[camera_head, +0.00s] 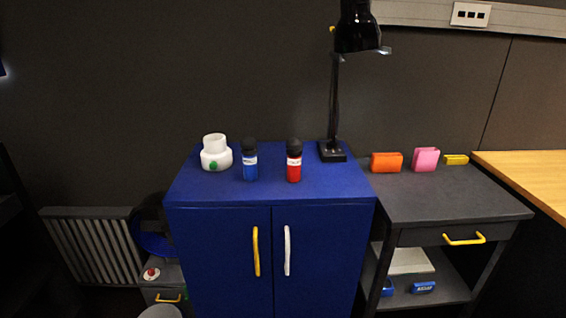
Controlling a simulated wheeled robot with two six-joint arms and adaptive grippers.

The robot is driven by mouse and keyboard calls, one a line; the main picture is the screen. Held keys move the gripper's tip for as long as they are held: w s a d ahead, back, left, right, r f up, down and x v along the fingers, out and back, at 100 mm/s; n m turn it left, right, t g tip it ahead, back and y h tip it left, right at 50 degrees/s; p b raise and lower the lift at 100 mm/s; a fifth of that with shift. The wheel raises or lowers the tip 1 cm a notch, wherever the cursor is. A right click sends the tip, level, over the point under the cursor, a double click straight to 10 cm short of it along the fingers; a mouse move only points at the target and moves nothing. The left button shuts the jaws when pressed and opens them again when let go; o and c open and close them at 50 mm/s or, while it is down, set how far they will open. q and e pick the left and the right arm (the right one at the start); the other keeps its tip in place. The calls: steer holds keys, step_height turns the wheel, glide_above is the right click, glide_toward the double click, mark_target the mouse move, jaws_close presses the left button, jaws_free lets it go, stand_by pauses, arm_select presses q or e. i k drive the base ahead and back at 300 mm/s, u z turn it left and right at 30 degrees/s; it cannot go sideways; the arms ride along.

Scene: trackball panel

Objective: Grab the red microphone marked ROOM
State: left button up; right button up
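A red microphone (294,171) with a black head stands upright on top of the blue cabinet (220,191), right of the middle. It has a white label band whose lettering is too small to read. A similar blue microphone (250,171) with a black head and a white label stands upright to its left, a short gap apart. Neither of my grippers shows in the head view.
A white round container (216,158) with a green spot stands left of the microphones. A black desk lamp (333,150) stands behind right. A dark side table (440,194) holds orange (387,162), pink (426,159) and yellow items. The cabinet's front top is clear.

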mark_target(295, 147)
steer(key=z, duration=2.05)
steer(key=i, duration=1.8)
steer(key=u, duration=2)
